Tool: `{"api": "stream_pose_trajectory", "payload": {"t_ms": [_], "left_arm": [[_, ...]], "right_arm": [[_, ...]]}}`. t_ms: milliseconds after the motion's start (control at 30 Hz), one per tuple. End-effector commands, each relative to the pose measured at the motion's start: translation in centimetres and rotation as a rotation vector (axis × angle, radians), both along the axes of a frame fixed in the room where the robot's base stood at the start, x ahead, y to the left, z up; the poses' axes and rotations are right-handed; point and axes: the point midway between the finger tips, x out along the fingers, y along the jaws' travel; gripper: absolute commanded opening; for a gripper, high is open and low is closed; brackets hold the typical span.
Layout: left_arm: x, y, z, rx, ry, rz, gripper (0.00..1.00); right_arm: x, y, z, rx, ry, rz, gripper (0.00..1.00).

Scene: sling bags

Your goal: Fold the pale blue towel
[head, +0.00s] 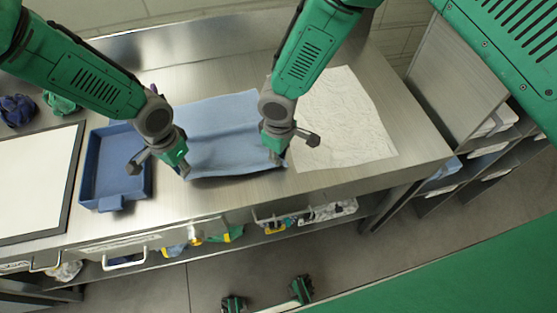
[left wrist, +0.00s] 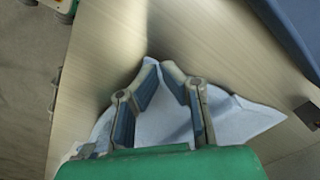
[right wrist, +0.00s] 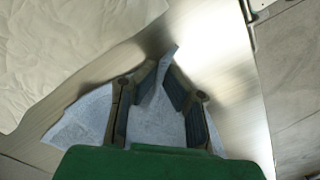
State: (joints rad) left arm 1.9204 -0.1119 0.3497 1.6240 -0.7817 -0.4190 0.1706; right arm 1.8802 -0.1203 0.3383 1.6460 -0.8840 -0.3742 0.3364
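The pale blue towel (head: 225,115) lies spread on the metal table, its front edge slightly raised and creased between my grippers. My left gripper (head: 186,174) is at its front left corner. In the left wrist view, the fingers (left wrist: 160,66) close in on the towel (left wrist: 235,118), with a peak of cloth at the tips. My right gripper (head: 282,162) is at the front right corner. In the right wrist view, its fingers (right wrist: 160,68) pinch an upright fold of the towel (right wrist: 75,120). The arms hide part of the towel in the head view.
A blue tray (head: 97,185) stands left of the towel, beside a white board with a dark frame (head: 70,190). A crinkled white sheet (head: 345,120) lies to the right. Dark blue (head: 17,110) and green cloths (head: 60,104) are at far left. The table's front edge is close to the grippers.

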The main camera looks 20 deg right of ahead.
Motion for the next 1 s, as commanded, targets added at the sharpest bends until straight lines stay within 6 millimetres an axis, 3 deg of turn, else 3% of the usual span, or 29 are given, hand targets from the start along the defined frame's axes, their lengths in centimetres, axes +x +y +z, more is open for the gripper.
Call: {"api": "stream_pose_trajectory", "payload": {"t_ms": [200, 633, 767, 1000], "left_arm": [[0.0, 0.0, 0.1, 0.001, -0.001, 0.0, 0.0], [0.0, 0.0, 0.5, 0.001, -0.004, -0.003, 0.0], [0.2, 0.0, 2.3, 0.003, -0.018, -0.013, 0.0], [0.7, -0.1, 7.8, 0.009, -0.065, -0.051, 0.0]], "right_arm": [[0.0, 0.0, 2.7, -0.001, -0.002, 0.0, 0.0], [0.1, 0.0, 3.4, 0.0, -0.006, 0.003, 0.0], [0.3, 0.0, 5.2, -0.003, -0.02, 0.016, 0.0], [1.1, 0.2, 10.6, -0.009, -0.067, 0.063, 0.0]]}}
